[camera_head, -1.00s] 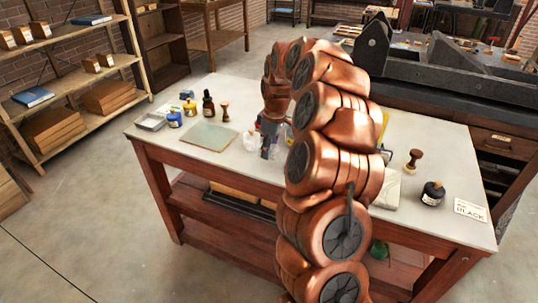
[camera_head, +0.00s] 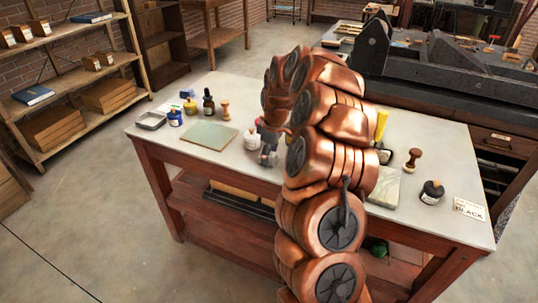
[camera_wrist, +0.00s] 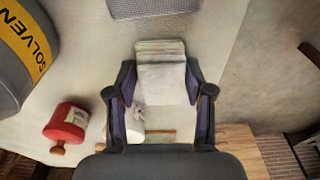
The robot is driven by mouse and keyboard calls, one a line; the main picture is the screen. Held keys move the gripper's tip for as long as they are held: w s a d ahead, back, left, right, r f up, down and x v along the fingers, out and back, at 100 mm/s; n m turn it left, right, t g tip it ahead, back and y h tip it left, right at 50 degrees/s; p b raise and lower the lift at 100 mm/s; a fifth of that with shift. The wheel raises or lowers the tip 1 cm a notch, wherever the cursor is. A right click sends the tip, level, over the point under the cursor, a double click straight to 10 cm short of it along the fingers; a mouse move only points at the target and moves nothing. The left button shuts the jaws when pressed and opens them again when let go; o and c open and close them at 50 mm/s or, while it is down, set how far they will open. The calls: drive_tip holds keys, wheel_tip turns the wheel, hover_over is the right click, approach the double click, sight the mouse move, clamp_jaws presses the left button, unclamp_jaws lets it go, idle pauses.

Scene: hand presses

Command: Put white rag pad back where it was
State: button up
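The white rag pad (camera_wrist: 160,75) is a folded, layered white block in the wrist view. It sits between the two fingers of my gripper (camera_wrist: 160,88), which press against its left and right sides. The pad appears to be held above the pale tabletop, though its height is hard to judge. In the head view my gripper (camera_head: 268,150) is over the front part of the table, left of my arm, and I cannot make out the pad there.
The worktable (camera_head: 320,200) holds a white bottle (camera_head: 251,140), a green plate (camera_head: 208,135), several ink bottles, a grey slab (camera_head: 384,188), a wooden-handled tool (camera_head: 412,160) and a black jar (camera_head: 432,192).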

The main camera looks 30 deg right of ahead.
sight(273, 154)
drive_tip(key=shift+o, duration=1.4)
wheel_tip(273, 154, up, 12)
drive_tip(key=s+b, duration=0.1)
drive_tip(key=shift+s+d+r, duration=0.15)
drive_tip(key=shift+d, duration=0.2)
